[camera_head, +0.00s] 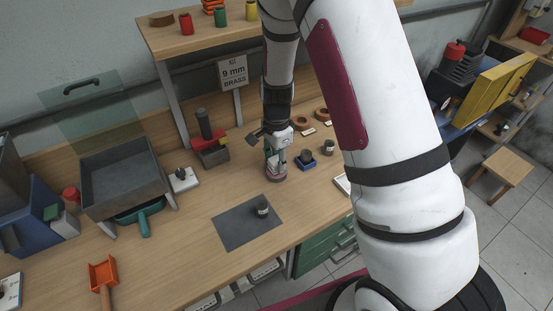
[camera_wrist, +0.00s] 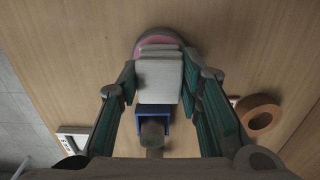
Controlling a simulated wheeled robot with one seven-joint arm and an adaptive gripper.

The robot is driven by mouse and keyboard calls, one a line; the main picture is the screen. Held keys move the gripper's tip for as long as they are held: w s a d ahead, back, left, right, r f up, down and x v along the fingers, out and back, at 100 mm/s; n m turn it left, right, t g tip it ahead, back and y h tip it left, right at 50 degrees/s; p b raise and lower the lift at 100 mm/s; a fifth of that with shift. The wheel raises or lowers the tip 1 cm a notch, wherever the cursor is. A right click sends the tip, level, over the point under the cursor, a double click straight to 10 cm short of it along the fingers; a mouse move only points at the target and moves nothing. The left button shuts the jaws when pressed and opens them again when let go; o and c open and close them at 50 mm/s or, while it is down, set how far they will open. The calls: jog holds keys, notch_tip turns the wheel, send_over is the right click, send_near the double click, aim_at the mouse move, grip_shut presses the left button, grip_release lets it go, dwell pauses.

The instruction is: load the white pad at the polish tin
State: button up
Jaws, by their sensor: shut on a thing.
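My gripper (camera_wrist: 160,84) is shut on the white pad (camera_wrist: 158,77), with one green-sided finger on each side of it. The pad hides much of the tin's top. I cannot tell whether the pad touches the polish.
A blue holder (camera_head: 305,163) with a dark object stands just right of the tin. A grey mat (camera_head: 235,225) with a small dark part (camera_head: 262,208) lies in front.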

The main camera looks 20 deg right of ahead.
jog(key=shift+f, duration=0.55)
dwell(1.2)
jog(key=shift+r+p, duration=1.15)
jog(key=shift+r, duration=2.45)
